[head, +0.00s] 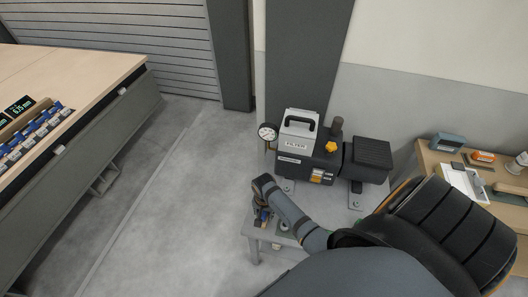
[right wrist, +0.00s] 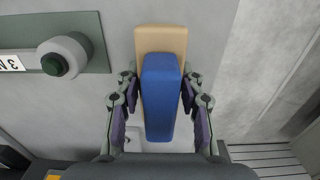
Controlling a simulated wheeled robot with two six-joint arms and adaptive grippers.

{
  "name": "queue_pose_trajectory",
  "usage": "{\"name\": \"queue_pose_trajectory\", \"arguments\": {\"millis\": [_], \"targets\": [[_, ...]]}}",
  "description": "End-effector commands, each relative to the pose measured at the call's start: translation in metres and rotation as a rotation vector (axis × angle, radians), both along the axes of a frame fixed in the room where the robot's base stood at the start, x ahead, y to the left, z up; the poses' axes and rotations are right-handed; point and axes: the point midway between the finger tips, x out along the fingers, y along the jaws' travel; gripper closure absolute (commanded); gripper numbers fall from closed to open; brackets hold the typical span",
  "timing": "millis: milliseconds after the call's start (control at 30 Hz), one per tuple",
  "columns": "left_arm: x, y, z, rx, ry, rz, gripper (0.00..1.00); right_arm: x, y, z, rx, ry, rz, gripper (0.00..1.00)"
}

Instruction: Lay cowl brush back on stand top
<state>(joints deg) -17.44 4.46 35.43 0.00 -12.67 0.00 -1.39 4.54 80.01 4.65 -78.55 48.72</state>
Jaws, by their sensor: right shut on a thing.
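The cowl brush (right wrist: 160,95) has a blue body with a beige part showing at its far end and side. In the right wrist view my right gripper (right wrist: 158,92) has its fingers on both sides of the blue body, shut on it. In the head view the same gripper (head: 262,213) is over the front left corner of the stand, with a little blue showing at its tip. The light grey stand top (head: 335,197) carries the pump unit. I cannot tell whether the brush touches the top. My left gripper is in neither view.
A pump with a filter box (head: 298,135), a gauge (head: 267,133) and a yellow knob stands at the back of the stand. A wooden bench (head: 432,158) with small items is at the right. A workbench (head: 75,75) is at the left, with clear floor (head: 165,190) between.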

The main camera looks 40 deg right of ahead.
Motion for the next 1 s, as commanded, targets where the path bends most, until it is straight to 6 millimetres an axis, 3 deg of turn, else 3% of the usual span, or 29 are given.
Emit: {"name": "queue_pose_trajectory", "arguments": {"millis": [300,333,500,833,1000], "targets": [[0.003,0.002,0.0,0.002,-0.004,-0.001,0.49,0.0,0.0,-0.003,0.0,0.0,0.001,0.96],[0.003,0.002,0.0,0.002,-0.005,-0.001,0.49,0.0,0.0,-0.004,-0.001,0.001,0.0,0.61],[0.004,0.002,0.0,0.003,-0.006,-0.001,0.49,0.0,0.0,-0.003,0.0,0.0,0.001,0.39],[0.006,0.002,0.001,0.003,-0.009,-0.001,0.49,0.0,0.0,0.001,0.0,-0.001,0.001,0.39],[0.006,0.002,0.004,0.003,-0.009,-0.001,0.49,0.0,0.0,0.032,-0.002,-0.004,0.001,0.39]]}}
